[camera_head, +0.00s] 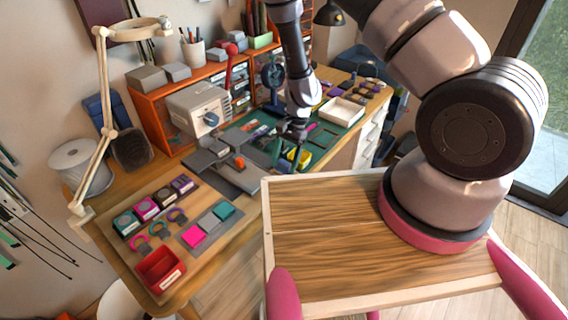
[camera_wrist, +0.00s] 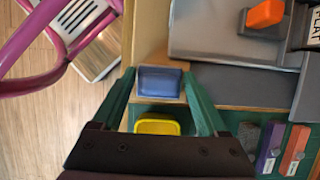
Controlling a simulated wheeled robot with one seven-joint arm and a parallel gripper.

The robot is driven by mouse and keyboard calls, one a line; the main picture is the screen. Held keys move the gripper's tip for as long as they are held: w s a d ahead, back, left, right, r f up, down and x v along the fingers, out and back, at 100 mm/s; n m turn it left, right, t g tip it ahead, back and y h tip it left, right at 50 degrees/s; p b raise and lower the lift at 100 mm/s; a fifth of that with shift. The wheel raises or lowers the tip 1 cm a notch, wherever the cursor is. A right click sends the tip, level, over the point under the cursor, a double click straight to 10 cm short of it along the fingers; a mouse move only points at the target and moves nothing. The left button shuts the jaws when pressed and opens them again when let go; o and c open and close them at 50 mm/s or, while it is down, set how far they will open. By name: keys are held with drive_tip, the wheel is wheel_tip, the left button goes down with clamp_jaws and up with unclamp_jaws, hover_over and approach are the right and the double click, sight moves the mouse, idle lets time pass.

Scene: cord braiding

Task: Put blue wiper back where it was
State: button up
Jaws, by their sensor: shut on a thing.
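The blue wiper (camera_wrist: 160,82) is a small rounded blue block between my gripper's two green fingertips in the wrist view. My gripper (camera_wrist: 159,74) is shut on it. A yellow piece (camera_wrist: 157,126) shows between the fingers, nearer the palm in the picture; it also shows in the head view (camera_head: 300,156). In the head view my gripper (camera_head: 291,140) points down over the front edge of the green mat on the workbench.
A grey metal plate with an orange piece (camera_wrist: 265,13) lies right of the fingers. A grey block (camera_wrist: 247,136), a purple piece (camera_wrist: 270,148) and an orange piece (camera_wrist: 295,150) lie farther right. Floor and a magenta frame (camera_wrist: 57,45) show left. A white tray (camera_head: 341,111) stands behind.

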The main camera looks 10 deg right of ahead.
drive_tip(key=shift+f, duration=0.15)
drive_tip(key=o, duration=1.2)
drive_tip(key=shift+f, duration=0.1)
drive_tip(key=v, duration=1.2)
drive_tip(key=shift+r, duration=0.2)
drive_tip(key=d+r+n+t+y, duration=0.1)
drive_tip(key=d+r+t, duration=0.1)
drive_tip(key=r, duration=1.1)
drive_tip(key=d+r+n+t+y, duration=0.1)
drive_tip(key=d+r+n+t, duration=0.15)
drive_tip(key=r, duration=1.05)
drive_tip(key=s+d+r+t+h, duration=0.1)
drive_tip(key=s+d+r+t, duration=0.1)
drive_tip(key=s+d+r, duration=0.1)
drive_tip(key=s+d+r+n+t+h, duration=0.1)
drive_tip(key=s+d+r+t, duration=0.1)
drive_tip(key=s+r, duration=0.4)
drive_tip(key=s+d+r+t+h, duration=0.1)
drive_tip(key=s+d+r+t, duration=0.1)
drive_tip(key=s+d+r, duration=0.2)
drive_tip(key=shift+w+r+v, duration=0.1)
drive_tip(key=shift+w+v, duration=0.05)
drive_tip(key=shift+v, duration=0.65)
drive_tip(key=shift+w+r+v, duration=0.1)
drive_tip(key=shift+w+v, duration=0.05)
drive_tip(key=shift+v, duration=0.65)
drive_tip(key=shift+d, duration=0.1)
